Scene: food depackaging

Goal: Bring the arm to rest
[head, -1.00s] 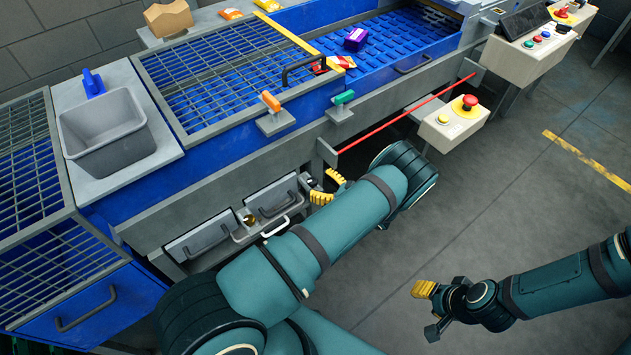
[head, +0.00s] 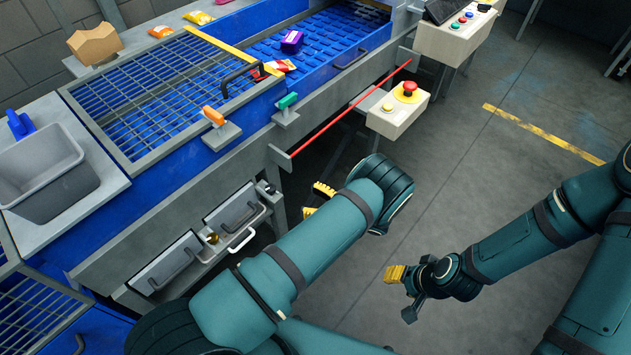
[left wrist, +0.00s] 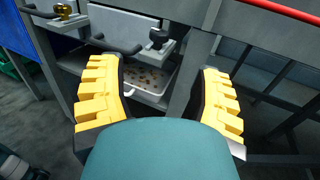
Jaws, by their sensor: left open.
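My left arm reaches in from the bottom of the head view. Its gripper (head: 316,200) shows with yellow finger pads in front of the machine's lower frame, partly hidden by my arm. In the left wrist view the left gripper's two yellow fingers (left wrist: 160,105) stand wide apart with nothing between them. My right gripper (head: 404,291) hangs over the bare floor at the right, with a yellow pad on one side; I cannot tell how far its fingers are apart.
The blue machine has a mesh guard (head: 150,92), a red rod (head: 350,108) and a control box with a red button (head: 398,112). Drawers (head: 170,262) sit below. A grey bin (head: 42,175) stands left. A tray (left wrist: 150,82) with small bits shows beyond the fingers. Floor at right is clear.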

